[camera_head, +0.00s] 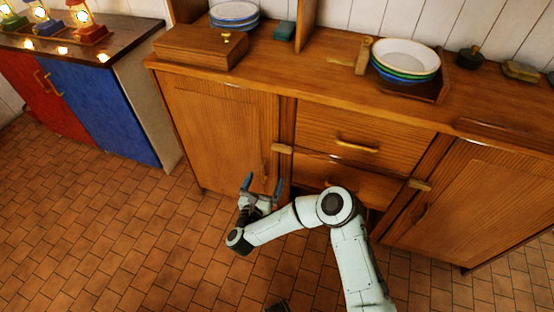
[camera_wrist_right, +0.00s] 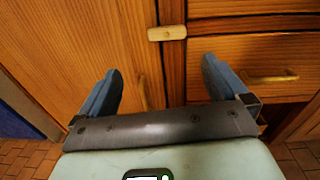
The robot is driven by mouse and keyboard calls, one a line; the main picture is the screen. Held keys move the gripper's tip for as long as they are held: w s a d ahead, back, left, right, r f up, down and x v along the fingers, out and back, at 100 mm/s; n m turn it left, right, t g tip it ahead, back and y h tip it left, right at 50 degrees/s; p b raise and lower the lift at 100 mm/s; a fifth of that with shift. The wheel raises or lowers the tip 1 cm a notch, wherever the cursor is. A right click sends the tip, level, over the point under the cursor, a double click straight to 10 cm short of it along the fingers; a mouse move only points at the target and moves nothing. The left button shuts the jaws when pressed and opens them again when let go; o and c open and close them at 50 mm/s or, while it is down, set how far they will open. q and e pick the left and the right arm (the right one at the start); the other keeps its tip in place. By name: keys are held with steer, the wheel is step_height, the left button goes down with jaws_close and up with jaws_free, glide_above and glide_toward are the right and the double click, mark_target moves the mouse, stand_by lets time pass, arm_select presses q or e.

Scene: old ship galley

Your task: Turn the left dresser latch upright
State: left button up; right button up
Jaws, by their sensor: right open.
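In the right wrist view the latch (camera_wrist_right: 167,33) shows ahead of the fingers, near the top middle. My right gripper (camera_head: 262,183) is open and empty in front of the left door, below the latch and apart from it. Its two blue fingers (camera_wrist_right: 160,85) are spread wide in the wrist view.
The right latch (camera_head: 419,185) lies about horizontal by the right door. Drawer handles (camera_head: 357,142) and the left door handle (camera_head: 264,168) stick out. A wooden box (camera_head: 200,47) and stacked bowls (camera_head: 406,58) stand on the dresser top. Tiled floor is clear at left.

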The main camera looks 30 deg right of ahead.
mark_target(281, 149)
steer(key=shift+m+g+h, duration=0.3)
steer(key=shift+m+h, duration=0.1)
steer(key=shift+m, duration=0.3)
steer(key=b+x, duration=0.1)
steer(key=x, duration=0.6)
steer(key=b+x, duration=0.2)
steer(key=x, duration=0.4)
steer(key=shift+d+r, duration=0.25)
steer(key=shift+d, duration=0.2)
arm_select(q)
steer(key=s+a+f+g, duration=0.1)
steer(key=s+f+g, duration=0.1)
steer(key=s+f, duration=0.3)
steer(key=shift+s+f, duration=0.4)
arm_select(e)
steer(key=c, duration=0.9)
